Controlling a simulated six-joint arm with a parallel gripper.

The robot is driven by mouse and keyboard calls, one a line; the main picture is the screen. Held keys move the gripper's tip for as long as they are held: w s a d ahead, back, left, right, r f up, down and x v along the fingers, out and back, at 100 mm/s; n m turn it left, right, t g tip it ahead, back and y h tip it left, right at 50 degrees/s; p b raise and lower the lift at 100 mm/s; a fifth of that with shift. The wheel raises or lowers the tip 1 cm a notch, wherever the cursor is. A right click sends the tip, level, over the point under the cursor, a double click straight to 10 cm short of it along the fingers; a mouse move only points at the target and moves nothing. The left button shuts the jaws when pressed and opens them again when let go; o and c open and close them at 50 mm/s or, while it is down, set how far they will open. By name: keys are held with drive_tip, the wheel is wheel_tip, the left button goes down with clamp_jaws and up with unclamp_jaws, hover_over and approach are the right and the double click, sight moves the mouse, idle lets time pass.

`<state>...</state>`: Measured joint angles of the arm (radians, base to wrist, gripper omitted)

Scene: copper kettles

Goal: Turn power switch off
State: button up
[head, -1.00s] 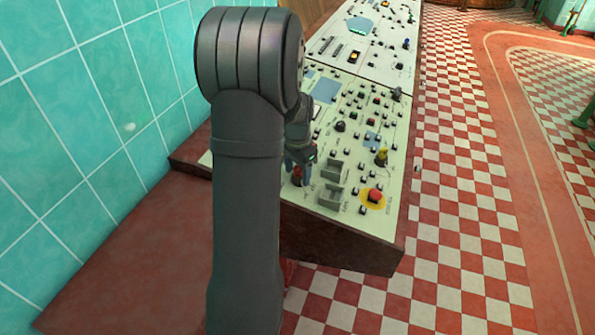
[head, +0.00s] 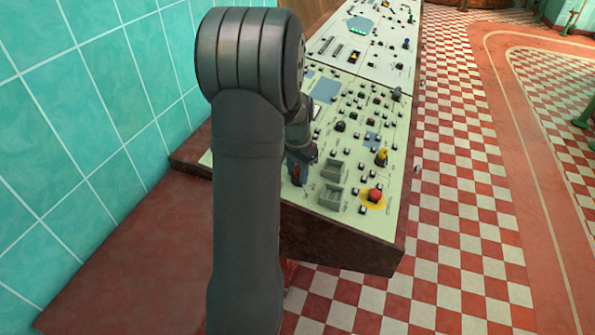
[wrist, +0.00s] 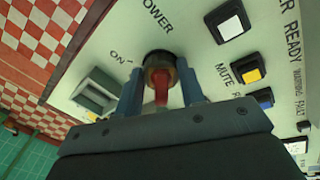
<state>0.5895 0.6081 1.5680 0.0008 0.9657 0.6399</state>
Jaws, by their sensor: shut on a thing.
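The power switch (wrist: 161,90) is a red lever in a dark round collar on the cream control panel (wrist: 120,50). The word POWER is printed by it and ON stands at its left in the wrist view. My gripper (wrist: 160,82) has one blue-grey finger on each side of the lever and is shut on it. In the head view my gripper (head: 299,170) is at the panel's near left part, partly behind my arm. The red of the switch (head: 296,175) shows only in part there.
Two grey recessed holders (head: 332,170) are right of my gripper. A red mushroom button (head: 375,195) on a yellow disc and a yellow-topped knob (head: 382,155) stand further right. A square white button (wrist: 228,22) and a yellow one (wrist: 251,74) sit close by. Teal tiled wall (head: 100,130) is at left.

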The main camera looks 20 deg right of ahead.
drive_tip(key=shift+n, duration=2.1)
drive_tip(key=shift+s+d+n, duration=0.1)
drive_tip(key=shift+n, duration=2)
drive_tip(key=o, duration=1)
wheel_tip(320, 180, up, 17)
drive_tip(key=shift+r, duration=0.2)
